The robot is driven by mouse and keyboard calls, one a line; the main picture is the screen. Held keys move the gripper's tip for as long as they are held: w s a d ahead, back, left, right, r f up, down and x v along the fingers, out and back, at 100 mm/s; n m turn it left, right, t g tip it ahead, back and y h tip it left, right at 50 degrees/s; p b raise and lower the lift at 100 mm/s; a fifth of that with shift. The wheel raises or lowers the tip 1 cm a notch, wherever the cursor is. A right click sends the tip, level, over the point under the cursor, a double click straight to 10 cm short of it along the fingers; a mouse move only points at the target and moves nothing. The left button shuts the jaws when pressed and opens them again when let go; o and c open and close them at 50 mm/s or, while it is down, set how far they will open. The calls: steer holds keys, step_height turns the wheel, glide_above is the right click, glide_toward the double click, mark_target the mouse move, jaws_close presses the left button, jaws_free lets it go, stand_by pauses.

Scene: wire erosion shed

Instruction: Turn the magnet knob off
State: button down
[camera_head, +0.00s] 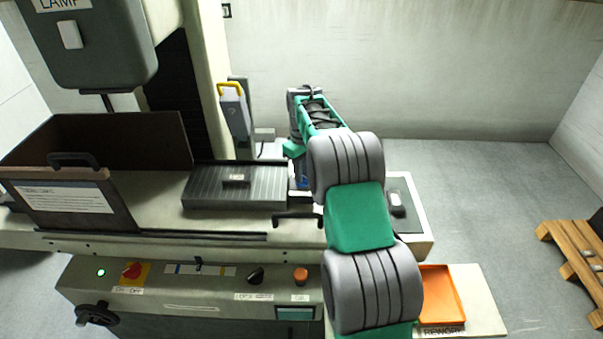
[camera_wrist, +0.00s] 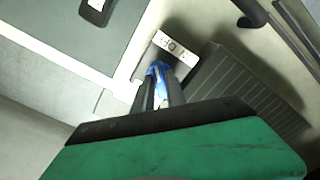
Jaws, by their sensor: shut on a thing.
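The magnet knob is the small blue piece (camera_wrist: 157,68) at the end of my fingers in the wrist view. It sits beside a white label (camera_wrist: 171,46) with OFF lettering, seen turned, at the end of the ribbed magnetic chuck (camera_wrist: 245,95). My gripper (camera_wrist: 158,88) is shut on the blue knob; the fingers hide part of it, and I cannot tell its exact angle. In the head view the chuck (camera_head: 215,188) lies on the machine table, and a bit of blue (camera_head: 303,182) shows at its right end, mostly covered by my arm.
An open-topped box-like guard (camera_head: 150,150) stands left. The front panel (camera_head: 170,300) carries a red switch (camera_head: 132,270), a black knob (camera_head: 256,275) and an orange button (camera_head: 301,274). An orange tray (camera_head: 443,290) is at right.

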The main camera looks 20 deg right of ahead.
steer(key=shift+w+r, duration=0.1)
stand_by(0.3)
steer(key=c, duration=1.4)
jaws_free()
steer(key=shift+o, duration=0.2)
step_height(320, 180, up, 7)
steer(key=shift+b, duration=0.65)
steer(key=shift+r, duration=0.35)
